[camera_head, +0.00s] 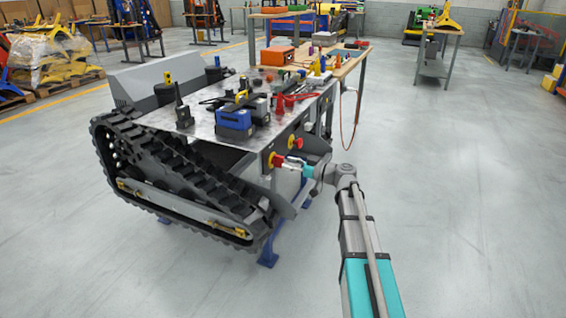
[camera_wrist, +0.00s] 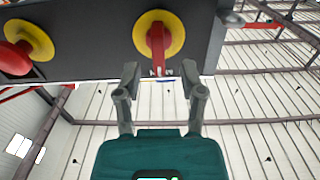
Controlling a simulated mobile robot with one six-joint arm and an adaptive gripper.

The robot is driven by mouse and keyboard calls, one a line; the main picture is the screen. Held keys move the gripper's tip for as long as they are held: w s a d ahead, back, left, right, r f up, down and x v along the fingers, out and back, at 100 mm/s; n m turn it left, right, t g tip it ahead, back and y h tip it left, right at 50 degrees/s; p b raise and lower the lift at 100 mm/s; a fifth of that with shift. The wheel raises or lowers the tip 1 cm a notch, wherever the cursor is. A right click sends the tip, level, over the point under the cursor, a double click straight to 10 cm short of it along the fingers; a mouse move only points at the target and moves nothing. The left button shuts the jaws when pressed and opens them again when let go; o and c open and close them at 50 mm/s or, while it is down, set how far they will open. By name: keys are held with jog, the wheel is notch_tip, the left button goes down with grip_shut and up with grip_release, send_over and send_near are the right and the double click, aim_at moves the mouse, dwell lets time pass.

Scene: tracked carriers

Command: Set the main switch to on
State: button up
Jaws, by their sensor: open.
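The main switch shows in the wrist view as a yellow disc with a red handle (camera_wrist: 157,40), on a dark panel. The handle stands upright in that picture, and its end reaches down toward the gap between my fingertips. In the head view the switch (camera_head: 272,160) sits near the close end of the carrier's side panel. My gripper (camera_wrist: 160,78) is open, its two fingers apart below the handle; I see nothing held. In the head view my gripper (camera_head: 289,164) is right beside the switch. Whether the fingers touch the handle I cannot tell.
A red mushroom button on a yellow disc (camera_wrist: 17,52) sits left of the switch in the wrist view. The tracked carrier (camera_head: 180,170) bears a metal top with tools and a blue box (camera_head: 235,122). Tables stand behind.

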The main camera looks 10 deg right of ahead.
aim_at(282, 162)
jog(key=shift+x, duration=1.6)
